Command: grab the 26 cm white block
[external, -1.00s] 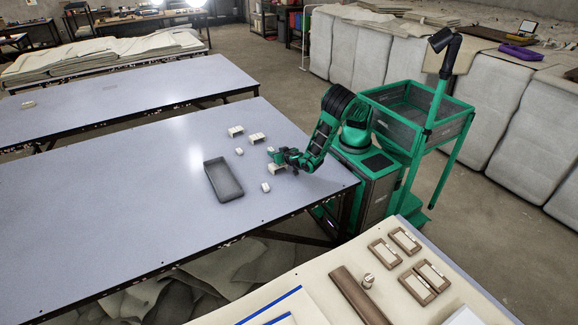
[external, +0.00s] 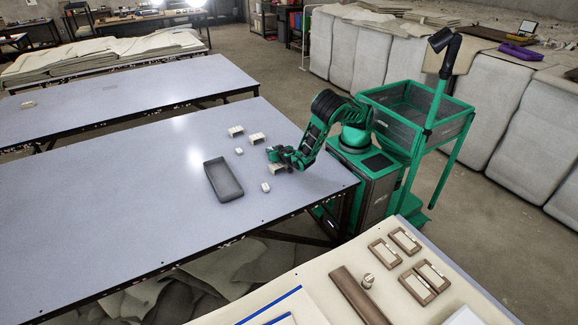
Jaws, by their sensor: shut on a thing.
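My gripper (external: 274,157) is over the table near the robot's side. It is shut on a white block (external: 277,169), which shows just below the jaws and is partly hidden by them. Two similar long white blocks lie farther back, one at the left (external: 236,131) and one to its right (external: 257,138). Two small white blocks are also on the table, one behind the tray (external: 239,151) and one in front of my gripper (external: 265,187). The picture is too small to tell block lengths, or whether the held block touches the table.
A dark grey tray (external: 210,168) lies on the table (external: 120,200) left of my gripper and looks empty. The table's left part is clear. A second grey table (external: 110,95) stands behind, and a beige bench with wooden frames (external: 407,240) is in front.

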